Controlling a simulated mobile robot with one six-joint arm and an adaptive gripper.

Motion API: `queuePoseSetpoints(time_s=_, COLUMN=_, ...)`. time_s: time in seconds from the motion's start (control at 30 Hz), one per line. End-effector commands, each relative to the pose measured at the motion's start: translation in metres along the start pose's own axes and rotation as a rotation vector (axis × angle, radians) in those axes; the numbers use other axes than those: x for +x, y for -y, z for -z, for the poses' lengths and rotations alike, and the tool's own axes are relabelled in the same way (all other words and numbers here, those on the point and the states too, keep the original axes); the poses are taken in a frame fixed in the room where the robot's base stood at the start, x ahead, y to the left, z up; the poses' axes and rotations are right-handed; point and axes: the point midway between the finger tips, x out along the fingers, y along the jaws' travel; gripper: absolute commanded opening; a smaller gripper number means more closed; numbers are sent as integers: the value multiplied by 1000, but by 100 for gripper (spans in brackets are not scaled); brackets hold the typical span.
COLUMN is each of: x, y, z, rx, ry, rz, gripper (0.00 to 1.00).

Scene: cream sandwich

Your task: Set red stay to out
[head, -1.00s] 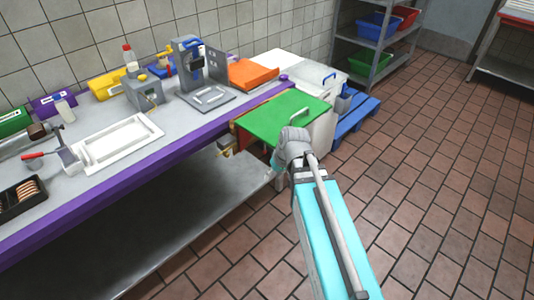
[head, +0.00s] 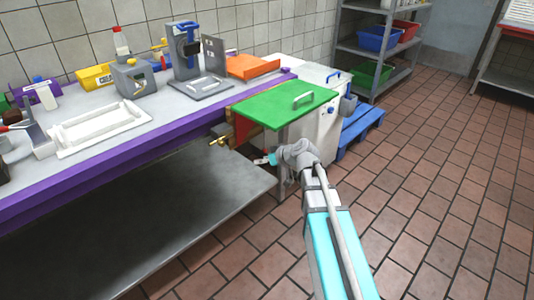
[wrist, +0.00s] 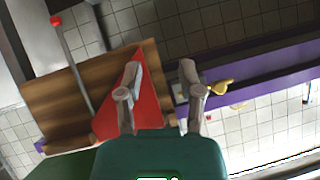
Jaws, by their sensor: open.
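The red stay (wrist: 111,112) shows in the wrist view as a flat red triangular piece against a wooden board (wrist: 62,98). My gripper (wrist: 160,78) is open and empty. Its left finger overlaps the red piece in the picture; whether they touch I cannot tell. In the head view my gripper (head: 266,160) is low beside the purple-edged counter, just below the green leaf (head: 270,108). The stay is mostly hidden under that leaf there. A brass-coloured knob (head: 218,141) sits left of the gripper and shows right of the fingers in the wrist view (wrist: 221,87).
The steel counter (head: 190,106) with its purple edge runs along the left. A lower steel shelf (head: 170,215) lies beneath it. A white cabinet (head: 327,125) and blue pallet (head: 358,128) stand beyond the leaf. The tiled floor (head: 430,180) is clear at right.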

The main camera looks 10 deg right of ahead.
Motion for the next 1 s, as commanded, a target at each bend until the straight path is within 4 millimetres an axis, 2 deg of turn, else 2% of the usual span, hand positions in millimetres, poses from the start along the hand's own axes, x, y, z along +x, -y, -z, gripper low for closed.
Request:
queuePoseSetpoints(time_s=0.03, x=12, y=-11, z=-9, rx=-11, ry=-32, rz=-2, gripper=48)
queuePoseSetpoints(time_s=0.4, x=45, y=-66, z=-14, rx=-95, ry=-272, rz=-52, gripper=48)
queuePoseSetpoints(time_s=0.8, x=67, y=-136, z=-28, rx=-154, ry=-497, rz=-173, gripper=48)
queuePoseSetpoints(time_s=1.0, x=72, y=-165, z=-35, rx=-166, ry=-573, rz=-238, gripper=48)
